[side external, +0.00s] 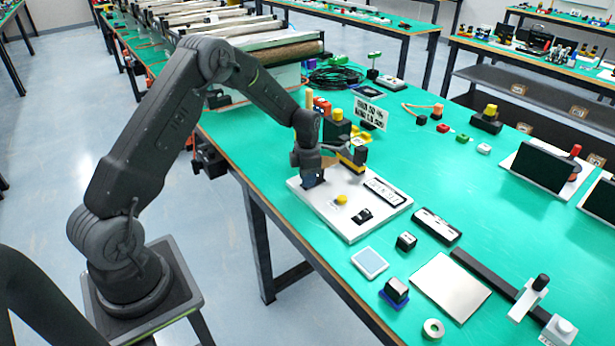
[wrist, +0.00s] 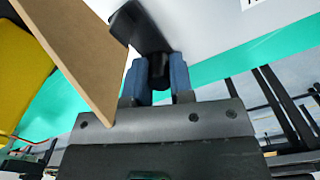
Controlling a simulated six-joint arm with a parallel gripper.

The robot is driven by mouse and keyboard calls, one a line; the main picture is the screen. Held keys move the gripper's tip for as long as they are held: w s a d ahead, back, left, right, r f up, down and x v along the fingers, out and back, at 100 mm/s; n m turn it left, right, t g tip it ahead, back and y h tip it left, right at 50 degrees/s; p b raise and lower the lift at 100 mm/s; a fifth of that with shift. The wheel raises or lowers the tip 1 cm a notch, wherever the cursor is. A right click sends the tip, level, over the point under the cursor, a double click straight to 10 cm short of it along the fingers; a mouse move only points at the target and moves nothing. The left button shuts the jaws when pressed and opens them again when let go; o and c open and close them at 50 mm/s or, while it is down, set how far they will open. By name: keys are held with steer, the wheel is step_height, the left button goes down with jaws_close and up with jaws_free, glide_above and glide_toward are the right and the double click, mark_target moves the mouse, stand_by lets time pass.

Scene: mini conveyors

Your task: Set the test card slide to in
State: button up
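My gripper (side external: 312,180) is low over the left rear part of a white panel (side external: 350,226). In the wrist view its two blue fingertips (wrist: 159,82) press close on both sides of a small black handle (wrist: 158,66), which looks like the slide's grip. A tan card (wrist: 75,50) stands edge-on beside the fingers; a bit of it shows behind my gripper in the side view (side external: 328,161). My gripper hides most of the handle in the side view. I cannot read a slide position mark.
The panel also bears a yellow button (side external: 341,199), a black switch (side external: 362,215) and a label plate (side external: 384,192). A black and yellow block (side external: 354,156) and a sign (side external: 371,111) stand close behind. A rail with a white slider (side external: 527,297) lies at right.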

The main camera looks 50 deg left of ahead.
mark_target(329, 166)
jaws_close()
steer(key=shift+w, duration=3.75)
steer(key=o, duration=0.5)
jaws_free()
step_height(329, 166, up, 13)
steer(key=shift+r, duration=0.45)
